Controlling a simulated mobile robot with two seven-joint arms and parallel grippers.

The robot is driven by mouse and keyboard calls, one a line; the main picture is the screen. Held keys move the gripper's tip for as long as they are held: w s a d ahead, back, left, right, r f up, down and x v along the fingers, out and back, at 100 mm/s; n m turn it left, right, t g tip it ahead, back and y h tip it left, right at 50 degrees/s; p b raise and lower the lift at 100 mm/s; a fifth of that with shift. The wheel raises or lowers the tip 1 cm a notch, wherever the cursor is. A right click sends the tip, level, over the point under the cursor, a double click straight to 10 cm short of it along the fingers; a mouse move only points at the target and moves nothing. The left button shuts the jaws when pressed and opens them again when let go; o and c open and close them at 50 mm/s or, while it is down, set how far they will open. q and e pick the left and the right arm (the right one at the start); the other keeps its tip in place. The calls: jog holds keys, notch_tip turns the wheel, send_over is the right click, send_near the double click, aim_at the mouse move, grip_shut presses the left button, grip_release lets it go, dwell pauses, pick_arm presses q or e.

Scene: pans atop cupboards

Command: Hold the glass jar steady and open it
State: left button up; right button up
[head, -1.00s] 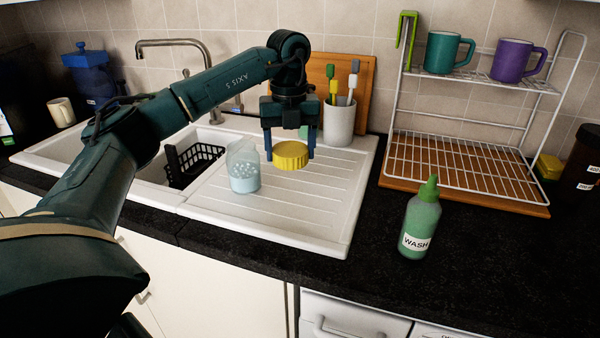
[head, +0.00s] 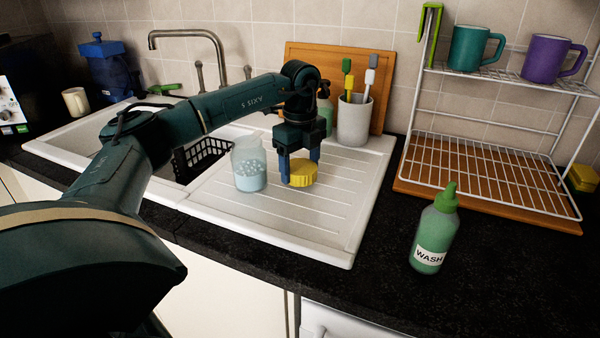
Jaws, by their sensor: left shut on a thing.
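The glass jar (head: 249,166) stands upright on the white draining board (head: 330,215). It holds pale blue contents with white dots, and its top is uncovered. My left gripper (head: 301,170) is just right of the jar, pointing down. Its blue fingers are shut on a round yellow lid (head: 303,176). The lid is apart from the jar and low over the draining board; I cannot tell whether it touches. My right gripper is not in view.
A white pot of brushes (head: 354,122) and a wooden board stand behind. A black basket (head: 200,158) sits in the sink. A green WASH bottle (head: 435,232) and a wire rack (head: 490,160) are on the right. The draining board's front is clear.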

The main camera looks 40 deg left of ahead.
aim_at(300, 166)
pick_arm(q)
jog(key=shift+f, duration=1.05)
jog(key=shift+f, duration=0.25)
jog(key=o, duration=1.1)
jog(key=shift+r, duration=0.1)
notch_tip(300, 166, up, 12)
jog(key=shift+r, duration=0.2)
jog(key=shift+f, duration=0.1)
